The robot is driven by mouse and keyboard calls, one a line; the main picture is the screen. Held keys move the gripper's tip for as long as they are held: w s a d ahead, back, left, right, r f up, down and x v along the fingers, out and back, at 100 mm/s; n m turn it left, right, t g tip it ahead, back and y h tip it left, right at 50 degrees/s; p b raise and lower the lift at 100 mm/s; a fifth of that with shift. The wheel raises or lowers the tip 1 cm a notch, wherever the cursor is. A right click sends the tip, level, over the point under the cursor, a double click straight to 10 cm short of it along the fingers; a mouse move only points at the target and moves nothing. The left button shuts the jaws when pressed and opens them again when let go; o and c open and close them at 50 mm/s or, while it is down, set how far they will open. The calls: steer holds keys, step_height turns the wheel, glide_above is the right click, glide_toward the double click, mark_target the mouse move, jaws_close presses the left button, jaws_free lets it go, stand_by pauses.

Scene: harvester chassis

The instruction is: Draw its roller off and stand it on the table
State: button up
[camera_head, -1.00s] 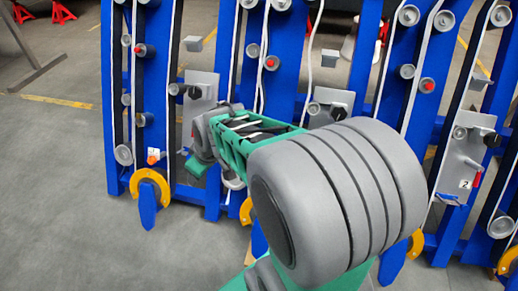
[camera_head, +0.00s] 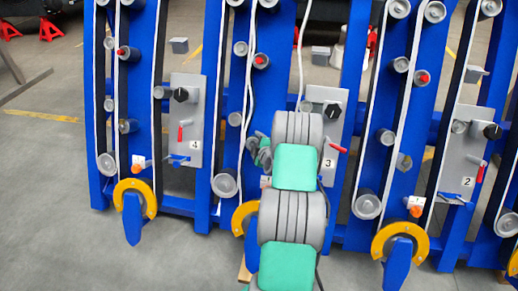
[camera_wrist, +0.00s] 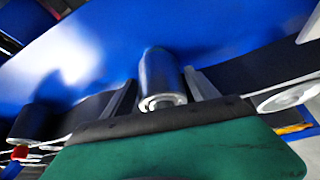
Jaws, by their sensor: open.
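In the wrist view, a grey metal roller (camera_wrist: 158,76) sticks out from a blue panel (camera_wrist: 95,50), its ringed end face towards me. My gripper (camera_wrist: 161,80) is open, with one dark finger on each side of the roller. I see small gaps beside it and cannot tell whether either finger touches. No table shows in either view.
Blue uprights (camera_head: 278,60) carry several other rollers (camera_head: 225,185), white and black belts, and plates with black knobs and red levers (camera_head: 337,148). Yellow hooked rings (camera_head: 135,195) sit low on the frame. Grey floor (camera_head: 45,200) is clear at left.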

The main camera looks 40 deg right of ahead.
steer(key=shift+x, duration=1.05)
jaws_close()
